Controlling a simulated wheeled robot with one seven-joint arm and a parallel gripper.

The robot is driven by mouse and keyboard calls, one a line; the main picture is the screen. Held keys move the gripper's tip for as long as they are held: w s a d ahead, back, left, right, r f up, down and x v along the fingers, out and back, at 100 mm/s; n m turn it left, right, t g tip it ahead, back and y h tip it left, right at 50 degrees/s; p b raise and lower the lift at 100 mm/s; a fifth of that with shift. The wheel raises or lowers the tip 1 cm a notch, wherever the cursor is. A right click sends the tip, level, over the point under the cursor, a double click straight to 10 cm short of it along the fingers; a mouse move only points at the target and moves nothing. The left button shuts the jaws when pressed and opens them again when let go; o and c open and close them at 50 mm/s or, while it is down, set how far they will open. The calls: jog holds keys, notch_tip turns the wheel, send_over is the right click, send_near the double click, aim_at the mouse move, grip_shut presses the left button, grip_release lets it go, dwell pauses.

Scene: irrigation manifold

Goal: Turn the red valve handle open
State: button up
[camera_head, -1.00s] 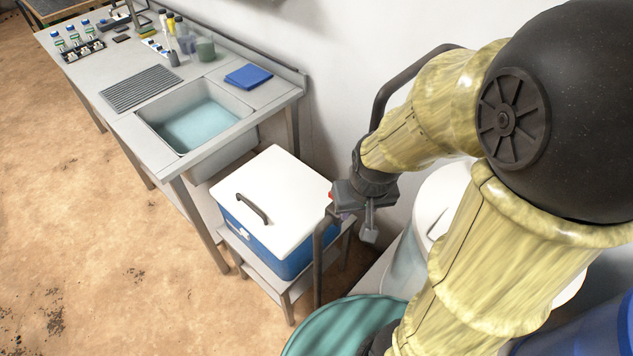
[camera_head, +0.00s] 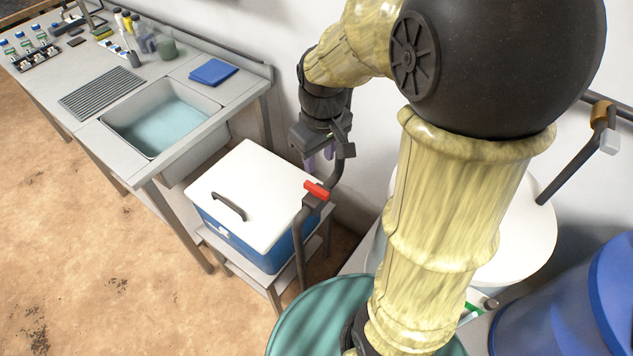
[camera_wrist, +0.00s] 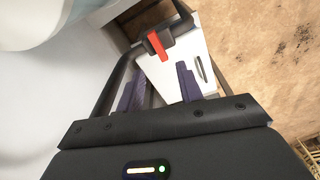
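The red valve handle (camera_head: 316,190) is a short red lever on a dark grey pipe (camera_head: 300,245) that rises at the right edge of the white-lidded cooler. In the wrist view the red handle (camera_wrist: 158,43) lies beyond the fingertips, between their lines and nearer the middle of the picture. My gripper (camera_head: 320,162) hangs above and behind the handle in the head view, near the wall. In the wrist view my gripper (camera_wrist: 160,78) has its two purple fingers spread, with nothing between them. The fingers appear apart from the handle.
The blue cooler with a white lid (camera_head: 255,180) stands on a low stand beside the pipe. A sink table (camera_head: 150,185) is to the left. A teal round container (camera_head: 315,320), a white tank (camera_head: 520,245) and a blue barrel (camera_head: 570,310) crowd the right. The wall is close behind.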

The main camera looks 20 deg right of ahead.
aim_at(316, 188)
jog(key=r+n, duration=0.1)
jog(key=w+r+n, duration=0.1)
jog(key=r, duration=0.1)
jog(key=w+r+g, duration=0.1)
jog(key=shift+w+d+r+n, duration=0.1)
jog(key=shift+w+r+n, duration=0.15)
jog(key=shift+r+n, duration=0.15)
jog(key=shift+f, duration=0.15)
notch_tip(316, 188, down, 17)
jog(key=shift+f+p, duration=0.15)
jog(key=shift+p, duration=0.25)
jog(key=shift+c, duration=0.5)
grip_shut()
